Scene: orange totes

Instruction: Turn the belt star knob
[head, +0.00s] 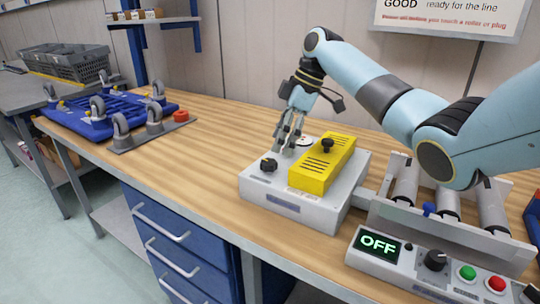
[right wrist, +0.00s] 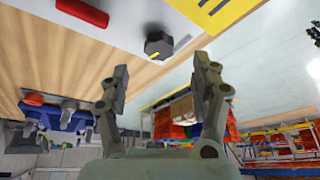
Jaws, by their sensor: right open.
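A dark star knob (head: 268,164) stands on the left end of a light grey box (head: 305,206) on the wooden bench. In the right wrist view the knob (right wrist: 158,45) is dark and many-sided, with a yellow mark. My right gripper (head: 281,146) is just above and behind the knob in the head view. In the right wrist view its fingers (right wrist: 163,72) are spread and empty, with the knob beyond the gap between their tips. I see no contact. A yellow slotted cover (head: 338,160) with a black knob (head: 327,146) lies on the box. My left gripper is out of view.
A roller conveyor (head: 447,231) stands to the right, its front panel showing OFF (head: 379,245), a black dial (head: 436,260), and green and red buttons. A blue caster frame (head: 105,112) lies at the far left. The bench between is clear.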

